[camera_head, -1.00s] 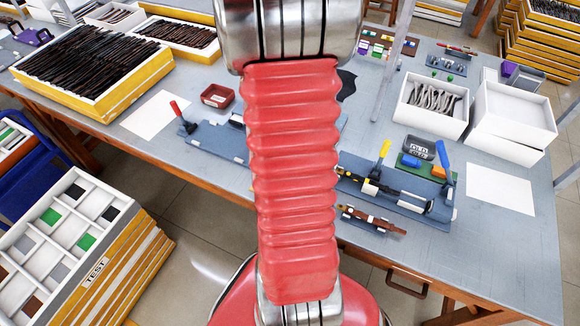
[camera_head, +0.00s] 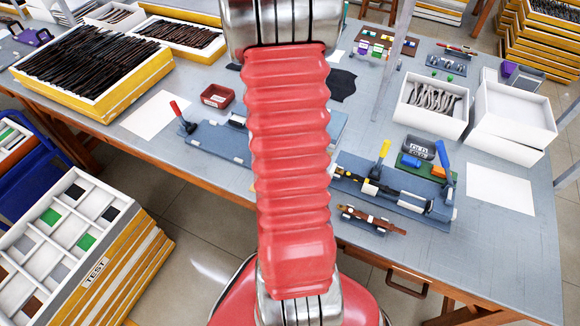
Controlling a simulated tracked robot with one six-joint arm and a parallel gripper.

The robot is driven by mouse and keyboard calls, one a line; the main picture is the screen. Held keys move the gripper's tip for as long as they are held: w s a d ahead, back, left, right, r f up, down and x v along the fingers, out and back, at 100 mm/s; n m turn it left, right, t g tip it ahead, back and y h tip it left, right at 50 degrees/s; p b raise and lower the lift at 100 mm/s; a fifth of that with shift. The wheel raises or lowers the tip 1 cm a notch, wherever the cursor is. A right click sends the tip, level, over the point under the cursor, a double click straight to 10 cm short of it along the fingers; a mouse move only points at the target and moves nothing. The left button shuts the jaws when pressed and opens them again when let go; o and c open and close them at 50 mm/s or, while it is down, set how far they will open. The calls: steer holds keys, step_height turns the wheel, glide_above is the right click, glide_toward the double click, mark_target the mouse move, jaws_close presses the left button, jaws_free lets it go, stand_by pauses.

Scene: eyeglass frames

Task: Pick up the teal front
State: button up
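I cannot make out a teal front in this view; my red ribbed arm covers the middle of the workbench (camera_head: 225,95) and may hide it. My gripper is out of view beyond the top edge. A blue-grey fixture board (camera_head: 215,143) with a red-handled clamp (camera_head: 179,113) shows left of my arm. A second fixture board (camera_head: 410,203) on the right has a yellow-handled clamp (camera_head: 382,156) and a blue-handled clamp (camera_head: 443,160), with a dark slim part lying along it. A brown slim part (camera_head: 375,221) lies in a small holder before it.
A crate of dark frames (camera_head: 80,95) stands at back left. White boxes (camera_head: 430,105) stand at right. A small red tray (camera_head: 217,96) and a black cloth (camera_head: 342,85) lie behind the boards. A compartment tray marked TEST (camera_head: 95,271) stands off the bench at lower left.

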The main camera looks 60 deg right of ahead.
steer(key=shift+c, duration=0.2)
jaws_close()
stand_by(0.4)
